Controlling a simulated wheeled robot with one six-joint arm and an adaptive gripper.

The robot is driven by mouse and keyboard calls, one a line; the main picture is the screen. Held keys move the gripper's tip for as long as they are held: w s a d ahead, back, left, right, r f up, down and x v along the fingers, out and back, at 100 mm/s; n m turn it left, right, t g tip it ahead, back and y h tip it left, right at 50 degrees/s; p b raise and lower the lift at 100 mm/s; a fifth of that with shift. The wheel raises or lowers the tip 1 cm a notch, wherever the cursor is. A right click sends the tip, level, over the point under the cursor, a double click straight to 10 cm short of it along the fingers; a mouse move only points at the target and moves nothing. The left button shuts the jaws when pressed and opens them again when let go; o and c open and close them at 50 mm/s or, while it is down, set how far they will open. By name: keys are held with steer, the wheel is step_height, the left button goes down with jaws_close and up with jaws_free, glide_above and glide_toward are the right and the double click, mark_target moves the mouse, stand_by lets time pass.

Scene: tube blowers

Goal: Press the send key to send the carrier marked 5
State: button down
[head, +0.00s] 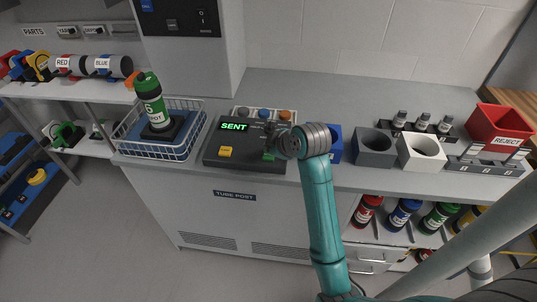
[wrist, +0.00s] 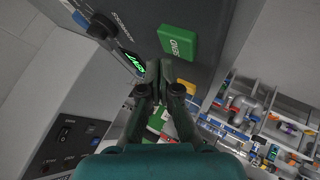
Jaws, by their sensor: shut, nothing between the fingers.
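The control box (head: 245,160) stands on the counter, and its lit display (head: 234,127) reads "SENT" in green. The green send key (head: 268,155) is on the box's right side, partly behind my gripper; it shows large in the wrist view (wrist: 177,42), marked "SEND". The carrier marked 5 (head: 152,101) is green and stands upright on a dark base in the wire basket (head: 182,155) left of the box. My gripper (head: 271,146) is shut and empty over the right part of the box. In the wrist view its fingertips (wrist: 158,72) are just below the send key; contact cannot be told.
A yellow key (head: 226,152) is on the box's left side. Coloured knobs stand behind it.

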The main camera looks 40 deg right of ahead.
mark_target(270, 156)
steer(key=shift+r, duration=2.5)
steer(key=shift+s, duration=0.1)
